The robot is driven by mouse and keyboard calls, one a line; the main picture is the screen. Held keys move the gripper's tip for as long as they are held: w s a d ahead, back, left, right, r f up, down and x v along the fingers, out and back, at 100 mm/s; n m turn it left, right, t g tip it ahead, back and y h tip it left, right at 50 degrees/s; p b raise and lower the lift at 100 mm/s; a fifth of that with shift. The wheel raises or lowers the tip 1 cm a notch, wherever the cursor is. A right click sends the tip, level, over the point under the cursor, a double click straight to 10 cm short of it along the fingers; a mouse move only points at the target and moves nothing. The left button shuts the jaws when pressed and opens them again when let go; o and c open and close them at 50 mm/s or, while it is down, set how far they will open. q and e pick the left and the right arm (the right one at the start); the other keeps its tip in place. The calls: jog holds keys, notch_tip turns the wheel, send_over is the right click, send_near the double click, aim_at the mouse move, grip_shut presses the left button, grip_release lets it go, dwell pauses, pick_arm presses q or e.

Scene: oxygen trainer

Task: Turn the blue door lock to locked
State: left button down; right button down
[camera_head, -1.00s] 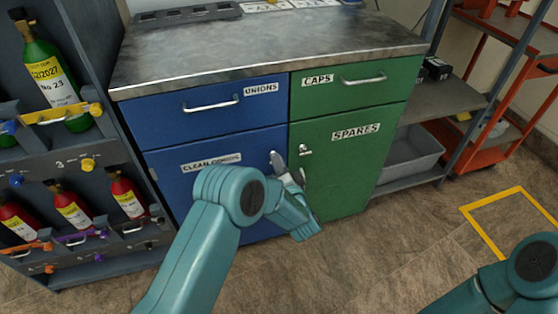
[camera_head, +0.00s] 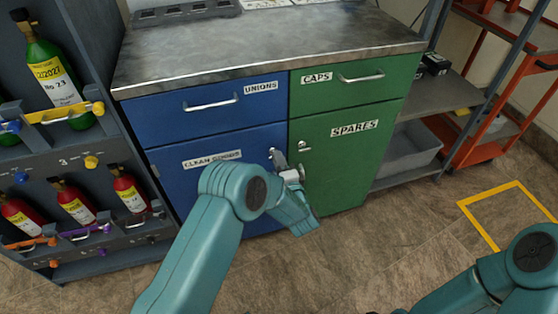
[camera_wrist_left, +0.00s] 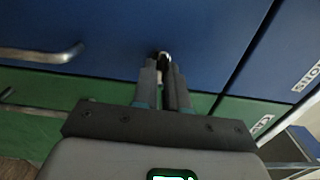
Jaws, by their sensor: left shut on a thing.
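The blue door (camera_head: 190,185), labelled as clean goods of some kind, is the lower left door of the cabinet in the head view. Its lock is at the door's upper right corner, mostly hidden by my left gripper (camera_head: 282,163). In the left wrist view my left gripper (camera_wrist_left: 164,85) is shut on the small metal lock turn (camera_wrist_left: 163,58), held between the fingertips against the blue front. Which way the lock turn points is hard to tell.
The green SPARES door (camera_head: 335,165) with its own lock (camera_head: 303,146) is just right of the blue door. A blue door handle (camera_wrist_left: 40,54) shows in the left wrist view. A bottle rack (camera_head: 75,150) stands left, a grey shelf (camera_head: 440,95) right. Floor in front is clear.

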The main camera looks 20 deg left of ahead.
pick_arm(q)
jog(key=c, duration=1.2)
grip_release()
jog(key=shift+o, duration=0.2)
jog(key=p+v, duration=0.2)
jog(key=v, duration=1.4)
jog(key=shift+p, duration=0.35)
jog(key=shift+s+d, duration=0.1)
